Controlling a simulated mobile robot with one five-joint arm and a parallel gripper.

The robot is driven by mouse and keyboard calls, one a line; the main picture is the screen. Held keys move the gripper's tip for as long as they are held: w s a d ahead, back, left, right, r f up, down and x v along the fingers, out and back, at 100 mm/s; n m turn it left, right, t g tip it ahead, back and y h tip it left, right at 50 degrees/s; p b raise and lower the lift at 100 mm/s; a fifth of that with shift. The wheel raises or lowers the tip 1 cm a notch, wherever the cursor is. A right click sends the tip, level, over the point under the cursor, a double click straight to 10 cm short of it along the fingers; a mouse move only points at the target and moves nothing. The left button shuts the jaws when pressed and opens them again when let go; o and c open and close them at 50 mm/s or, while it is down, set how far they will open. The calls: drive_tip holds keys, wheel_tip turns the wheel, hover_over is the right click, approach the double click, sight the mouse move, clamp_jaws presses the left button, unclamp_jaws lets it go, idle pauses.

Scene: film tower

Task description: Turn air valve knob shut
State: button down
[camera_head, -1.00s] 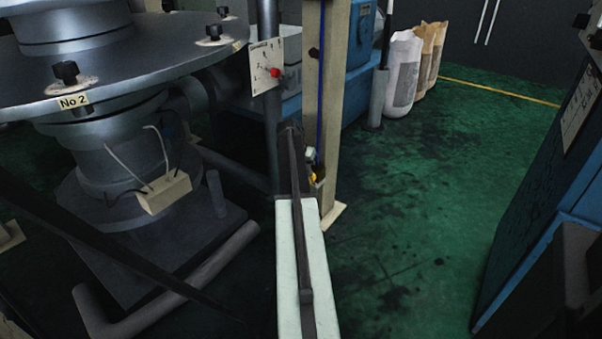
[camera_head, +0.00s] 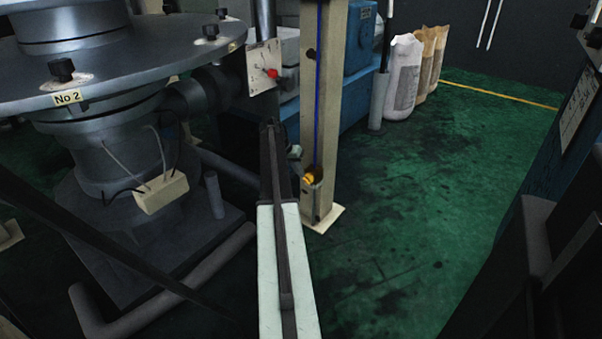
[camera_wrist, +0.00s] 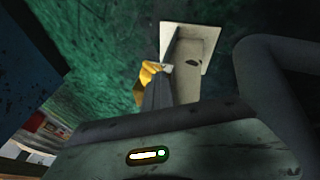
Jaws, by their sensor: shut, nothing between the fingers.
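A yellow valve knob (camera_head: 309,177) sits low on the beige post, at the lower end of a blue air line. In the wrist view a yellow part (camera_wrist: 146,84), which looks like this knob, shows beside and partly behind my gripper (camera_wrist: 157,84). My gripper's dark fingers are shut with nothing between them. They look close to the knob, but I cannot tell whether they touch it. In the head view my arm points up just left of the post, and the fingers cannot be made out.
The beige post (camera_head: 325,105) stands on a pale foot plate. A panel with a red knob (camera_head: 272,73) is up and left of it. A large grey machine (camera_head: 120,75) fills the left. Sacks (camera_head: 404,80) stand behind. Green floor (camera_head: 410,210) is open to the right.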

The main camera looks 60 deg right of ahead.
drive_tip(key=shift+w+d+f, duration=0.2)
drive_tip(key=shift+f, duration=0.05)
drive_tip(key=shift+w+f+b, duration=0.35)
drive_tip(key=shift+b, duration=0.15)
drive_tip(key=shift+w, duration=0.15)
idle(0.5)
drive_tip(key=shift+r, duration=0.1)
drive_tip(key=p+v, duration=0.8)
drive_tip(key=v, duration=0.1)
drive_tip(key=shift+s+d, duration=0.2)
drive_tip(key=shift+r, duration=0.1)
